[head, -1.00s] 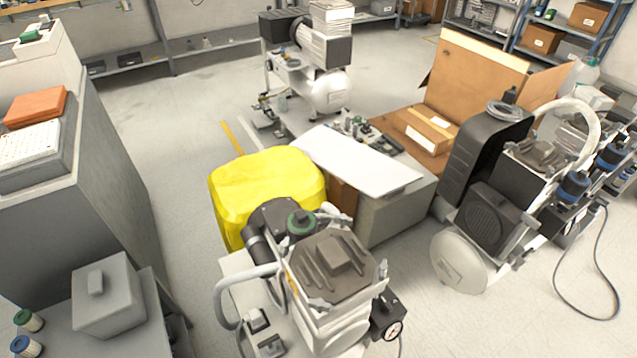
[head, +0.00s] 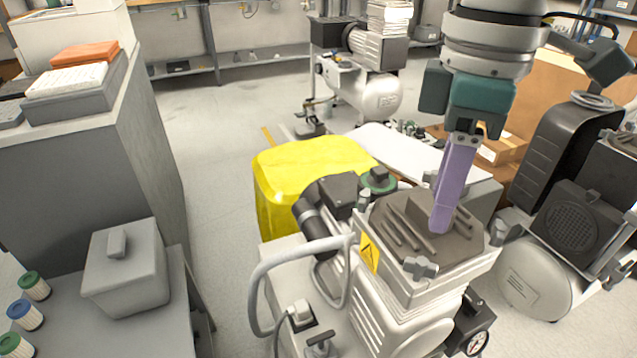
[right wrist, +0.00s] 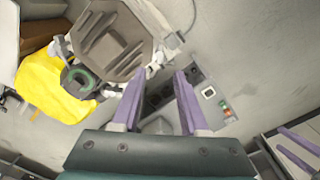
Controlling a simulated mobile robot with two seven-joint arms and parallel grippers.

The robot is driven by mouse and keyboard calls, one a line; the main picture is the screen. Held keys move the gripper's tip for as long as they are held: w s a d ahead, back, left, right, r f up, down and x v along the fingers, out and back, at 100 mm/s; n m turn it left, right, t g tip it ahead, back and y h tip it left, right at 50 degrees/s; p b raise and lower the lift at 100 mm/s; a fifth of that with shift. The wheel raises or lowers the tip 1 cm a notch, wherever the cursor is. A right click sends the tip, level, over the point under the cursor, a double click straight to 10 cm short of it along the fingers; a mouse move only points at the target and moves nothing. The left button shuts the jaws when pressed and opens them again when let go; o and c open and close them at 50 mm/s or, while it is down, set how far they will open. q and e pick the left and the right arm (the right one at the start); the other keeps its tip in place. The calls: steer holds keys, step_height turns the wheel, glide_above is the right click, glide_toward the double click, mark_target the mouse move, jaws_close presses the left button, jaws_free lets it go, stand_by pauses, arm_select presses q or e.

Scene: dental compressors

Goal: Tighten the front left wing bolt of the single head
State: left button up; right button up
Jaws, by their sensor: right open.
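The single head compressor (head: 395,310) stands in the lower middle of the head view, with a dark ribbed head top (head: 400,222). A grey wing bolt (head: 420,268) sits at the head's near corner, another (head: 500,230) at the right corner and one (head: 364,198) on the left side. My right gripper (head: 440,225) points down over the head top. In the right wrist view its purple fingers (right wrist: 158,76) are apart and empty, with a wing bolt (right wrist: 154,66) just beyond the tips. Purple strips (right wrist: 298,140) at that view's right edge look like my left gripper's fingers; their opening is unclear.
A grey lidded box (head: 125,270) and filters stand on the left bench. A second compressor (head: 535,270) is at right. Floor between bench and compressor is clear.

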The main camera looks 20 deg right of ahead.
mark_target(422, 263)
step_height(422, 263, down, 8)
steer(key=b, duration=0.2)
steer(key=shift+d+f+b, duration=0.1)
steer(key=shift+f+b, duration=0.05)
steer(key=shift+b, duration=0.15)
steer(key=shift+f, duration=0.75)
steer(key=shift+c, duration=0.4)
steer(key=c, duration=0.6)
jaws_close()
